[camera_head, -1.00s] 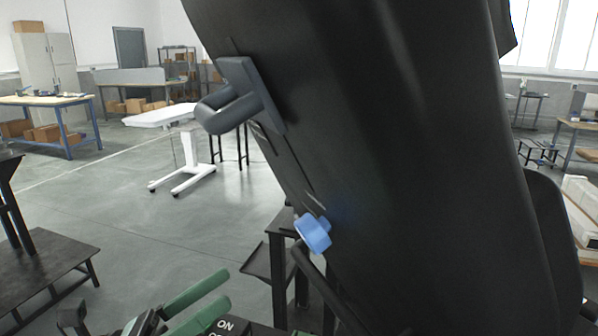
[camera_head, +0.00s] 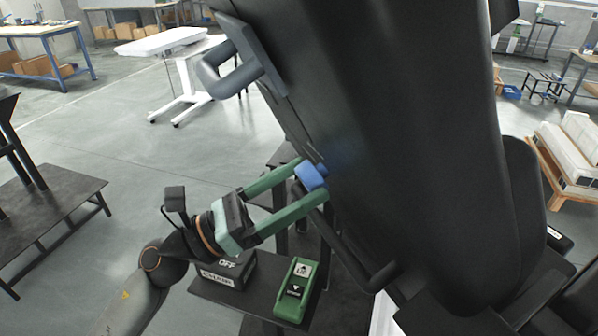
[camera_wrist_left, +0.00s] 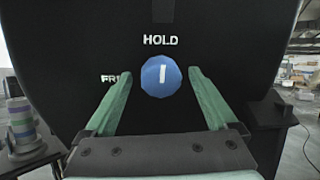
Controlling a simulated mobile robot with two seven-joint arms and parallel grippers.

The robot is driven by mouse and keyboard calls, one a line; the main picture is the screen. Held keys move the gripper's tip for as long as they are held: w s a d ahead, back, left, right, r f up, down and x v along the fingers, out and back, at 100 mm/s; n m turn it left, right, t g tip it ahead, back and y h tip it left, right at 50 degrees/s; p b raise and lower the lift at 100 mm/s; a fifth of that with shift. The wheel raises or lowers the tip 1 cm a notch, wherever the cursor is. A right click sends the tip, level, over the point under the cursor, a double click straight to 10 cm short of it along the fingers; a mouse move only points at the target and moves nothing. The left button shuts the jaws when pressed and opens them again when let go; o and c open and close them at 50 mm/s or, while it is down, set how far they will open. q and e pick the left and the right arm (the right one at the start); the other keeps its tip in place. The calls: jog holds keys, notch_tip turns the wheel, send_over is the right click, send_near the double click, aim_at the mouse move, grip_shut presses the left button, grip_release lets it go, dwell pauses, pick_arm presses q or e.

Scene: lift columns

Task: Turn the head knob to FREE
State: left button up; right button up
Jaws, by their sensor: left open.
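The head knob (camera_head: 311,175) is a blue round knob on the side of a large black tilted column. In the left wrist view the knob (camera_wrist_left: 161,76) has a white mark standing upright, pointing at the word HOLD (camera_wrist_left: 160,40) above it. The word FREE (camera_wrist_left: 112,78) is to its left, partly hidden by a finger. My left gripper (camera_head: 312,180) is open, with its green fingers on either side of the knob. In the wrist view the fingers (camera_wrist_left: 160,76) show gaps to the knob on both sides. My right gripper is not in view.
A grey handle (camera_head: 232,65) sticks out from the column's upper left. A dark bar handle (camera_head: 350,255) is below the knob. A small stand holds a black box marked OFF (camera_head: 228,268) and a green device (camera_head: 297,290). A dark table (camera_head: 55,210) stands left.

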pick_arm(q)
jog(key=shift+d, duration=0.2)
jog(key=c, duration=1.4)
